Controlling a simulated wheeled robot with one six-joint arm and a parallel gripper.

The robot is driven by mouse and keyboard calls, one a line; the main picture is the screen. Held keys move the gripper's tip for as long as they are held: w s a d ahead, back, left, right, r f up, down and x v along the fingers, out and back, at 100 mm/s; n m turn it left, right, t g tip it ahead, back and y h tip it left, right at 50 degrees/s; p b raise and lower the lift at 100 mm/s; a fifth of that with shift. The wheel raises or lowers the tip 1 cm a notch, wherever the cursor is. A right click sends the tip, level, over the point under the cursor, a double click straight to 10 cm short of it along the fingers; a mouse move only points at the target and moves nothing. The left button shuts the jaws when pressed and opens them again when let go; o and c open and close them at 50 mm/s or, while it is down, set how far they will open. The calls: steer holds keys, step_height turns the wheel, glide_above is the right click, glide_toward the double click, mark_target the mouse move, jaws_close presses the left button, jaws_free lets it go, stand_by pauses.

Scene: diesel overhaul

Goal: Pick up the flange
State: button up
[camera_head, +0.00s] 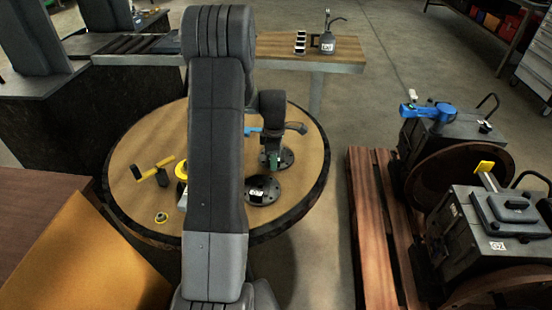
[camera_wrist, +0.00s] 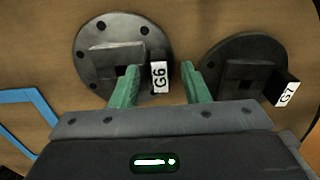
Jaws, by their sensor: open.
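Two dark round flanges with bolt holes and raised square blocks lie on the round wooden table. The flange labelled G6 (camera_wrist: 110,50) is at upper left in the wrist view, and the flange labelled G7 (camera_wrist: 250,65) is at right. In the head view, the far flange (camera_head: 287,158) is partly hidden under my gripper, and the near flange (camera_head: 262,191) lies just in front. My gripper (camera_wrist: 158,72) is open, its green fingers apart and pointing at the G6 flange. The G6 label shows between the fingertips. I cannot tell whether they touch the flange.
A wooden pallet (camera_head: 370,230) with machines stands at right. A bench (camera_head: 345,50) stands behind.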

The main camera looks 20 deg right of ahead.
jaws_close()
